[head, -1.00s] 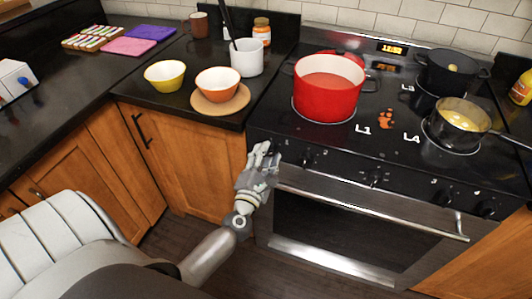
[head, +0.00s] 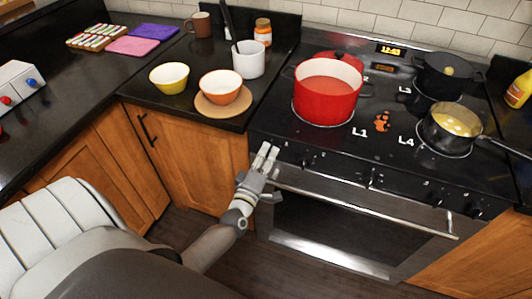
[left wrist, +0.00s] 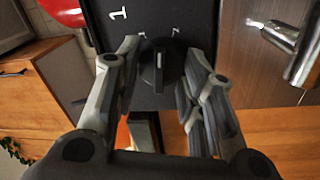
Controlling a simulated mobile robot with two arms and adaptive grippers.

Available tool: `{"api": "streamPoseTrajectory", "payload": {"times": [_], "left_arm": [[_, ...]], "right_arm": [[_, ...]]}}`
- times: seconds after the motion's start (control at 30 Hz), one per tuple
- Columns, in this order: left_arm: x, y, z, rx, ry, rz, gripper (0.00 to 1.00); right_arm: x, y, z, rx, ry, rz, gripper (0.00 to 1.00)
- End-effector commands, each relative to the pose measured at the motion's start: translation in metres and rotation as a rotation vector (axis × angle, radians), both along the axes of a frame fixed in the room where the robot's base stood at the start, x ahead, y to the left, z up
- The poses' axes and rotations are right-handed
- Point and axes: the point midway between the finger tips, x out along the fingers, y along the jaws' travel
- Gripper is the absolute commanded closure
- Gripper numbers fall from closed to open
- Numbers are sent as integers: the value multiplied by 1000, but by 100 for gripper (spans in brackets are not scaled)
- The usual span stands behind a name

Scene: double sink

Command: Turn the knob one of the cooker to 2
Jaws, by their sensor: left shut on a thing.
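Knob one (left wrist: 160,60) is a black knob with a pale mark on the black cooker front, beside a white "1", in the left wrist view. My left gripper (left wrist: 156,82) has its grey fingers on either side of this knob and is shut on it. In the head view my left gripper (head: 267,158) is at the left end of the cooker's (head: 330,180) knob panel. Knob one is hard to make out there. The pointer's exact setting cannot be read. My right gripper is not in view.
A steel oven handle (head: 370,206) runs below the knobs, close to my left gripper. A red pot (head: 326,102), a black pot (head: 443,82) and a saucepan (head: 432,133) stand on the cooktop. Bowls and a white cup (head: 249,60) stand on the left counter.

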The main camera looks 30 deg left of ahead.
Motion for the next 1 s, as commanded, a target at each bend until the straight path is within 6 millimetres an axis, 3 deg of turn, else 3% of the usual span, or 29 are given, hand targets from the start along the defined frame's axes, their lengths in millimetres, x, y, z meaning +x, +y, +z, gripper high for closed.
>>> {"api": "streamPoseTrajectory", "payload": {"times": [0.5, 1.0], "left_arm": [[0, -1, 1, 326, 81, 0, 87], [0, -1, 0, 386, 94, -1, 87]], "right_arm": [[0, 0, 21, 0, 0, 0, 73], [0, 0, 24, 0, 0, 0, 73]]}}
